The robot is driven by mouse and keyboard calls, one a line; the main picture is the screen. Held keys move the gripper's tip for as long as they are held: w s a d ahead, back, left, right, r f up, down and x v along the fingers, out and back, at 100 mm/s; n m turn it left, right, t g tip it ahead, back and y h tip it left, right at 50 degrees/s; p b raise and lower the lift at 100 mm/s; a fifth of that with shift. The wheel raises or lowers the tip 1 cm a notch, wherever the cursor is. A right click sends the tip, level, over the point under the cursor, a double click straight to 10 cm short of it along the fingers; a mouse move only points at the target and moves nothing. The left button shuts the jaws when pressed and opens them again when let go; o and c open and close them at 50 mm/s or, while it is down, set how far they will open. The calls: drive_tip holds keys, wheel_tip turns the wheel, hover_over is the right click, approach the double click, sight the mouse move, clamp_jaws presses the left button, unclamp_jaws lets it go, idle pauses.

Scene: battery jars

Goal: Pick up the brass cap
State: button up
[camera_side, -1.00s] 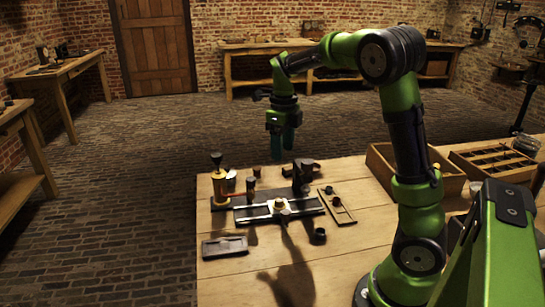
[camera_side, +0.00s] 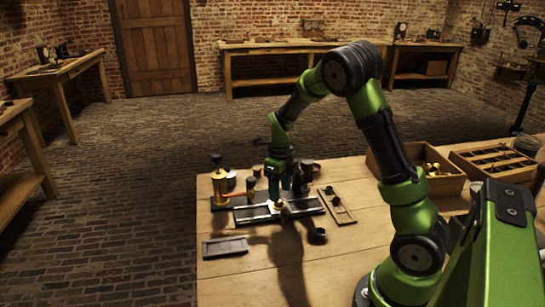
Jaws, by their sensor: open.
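A small brass-coloured piece that looks like the brass cap (camera_side: 281,204) sits at the middle of the dark fixture with a pale rail (camera_side: 246,212) on the bench.
A brass and dark device (camera_side: 219,180) stands at the fixture's left end. A dark tray (camera_side: 225,247) lies in front, and a narrow wooden tray (camera_side: 337,206) lies to the right. A wooden box (camera_side: 440,186) holds several brass pieces. The front bench top is mostly clear.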

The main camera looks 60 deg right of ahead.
wheel_tip(320, 180, down, 3)
drive_tip(key=shift+w+f, duration=0.15)
drive_tip(key=shift+f, duration=0.05)
drive_tip(key=shift+c, duration=0.2)
clamp_jaws()
